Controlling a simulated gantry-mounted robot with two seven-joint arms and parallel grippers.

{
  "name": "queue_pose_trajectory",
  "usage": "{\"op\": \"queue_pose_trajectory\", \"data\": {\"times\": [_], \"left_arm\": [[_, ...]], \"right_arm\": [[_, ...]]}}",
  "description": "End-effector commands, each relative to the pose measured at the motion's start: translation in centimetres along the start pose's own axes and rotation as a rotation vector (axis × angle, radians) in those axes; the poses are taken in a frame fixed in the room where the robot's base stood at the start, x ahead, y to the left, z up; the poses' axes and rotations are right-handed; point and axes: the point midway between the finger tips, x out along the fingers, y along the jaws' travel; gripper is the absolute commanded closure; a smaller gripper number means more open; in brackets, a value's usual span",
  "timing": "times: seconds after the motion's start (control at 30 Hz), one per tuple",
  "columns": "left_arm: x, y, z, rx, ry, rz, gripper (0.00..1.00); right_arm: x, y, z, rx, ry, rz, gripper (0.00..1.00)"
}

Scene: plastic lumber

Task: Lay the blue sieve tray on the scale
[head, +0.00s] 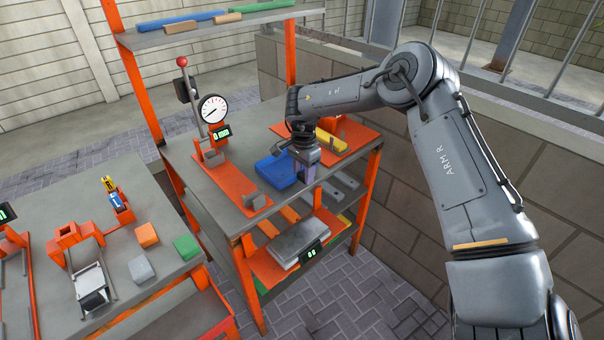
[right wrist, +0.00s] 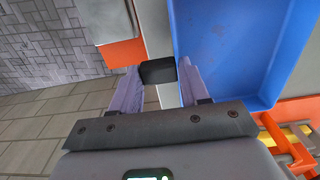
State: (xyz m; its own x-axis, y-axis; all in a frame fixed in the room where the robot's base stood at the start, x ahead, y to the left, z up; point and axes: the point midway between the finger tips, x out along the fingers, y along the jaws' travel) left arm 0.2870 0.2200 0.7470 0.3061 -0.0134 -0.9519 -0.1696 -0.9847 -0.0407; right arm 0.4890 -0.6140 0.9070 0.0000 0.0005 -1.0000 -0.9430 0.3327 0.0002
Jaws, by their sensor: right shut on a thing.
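The blue sieve tray (head: 275,171) is at the middle shelf of the orange-framed rack, partly behind my right gripper; I cannot tell whether it rests there or hangs just above. In the right wrist view the tray (right wrist: 225,45) fills the upper right. My right gripper (head: 306,174) points down beside its right end. In the wrist view its purple fingers (right wrist: 160,76) are shut on a black grip piece at the tray's edge. The scale (head: 300,240), a grey plate with a green-lit display, stands on the lower shelf. My left gripper is not in view.
A press with a dial gauge (head: 213,109) stands left of the tray on an orange base. A small grey block (head: 257,201) is near the front edge. Colored bars (head: 182,22) lie on the top shelf. A bench (head: 120,250) with blocks is at left. Railing and wall are behind.

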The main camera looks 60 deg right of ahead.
Motion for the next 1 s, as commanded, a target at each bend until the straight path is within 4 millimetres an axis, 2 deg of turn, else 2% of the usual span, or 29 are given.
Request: {"op": "queue_pose_trajectory", "data": {"times": [0.2, 0.7, 0.9, 1.0], "left_arm": [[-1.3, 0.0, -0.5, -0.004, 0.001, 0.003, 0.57], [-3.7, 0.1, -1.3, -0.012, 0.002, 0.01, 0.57], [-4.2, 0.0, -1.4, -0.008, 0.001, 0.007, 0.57], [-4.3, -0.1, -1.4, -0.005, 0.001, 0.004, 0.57]], "right_arm": [[-3.8, -0.1, 0.0, -0.001, 0.002, -0.004, 0.93], [-8.5, 7.5, -4.2, 0.001, -0.002, -0.003, 0.93], [-9.6, 9.2, -5.3, 0.0, 0.001, -0.002, 0.93], [-9.8, 9.4, -6.3, 0.005, 0.0, -0.003, 0.93]]}}
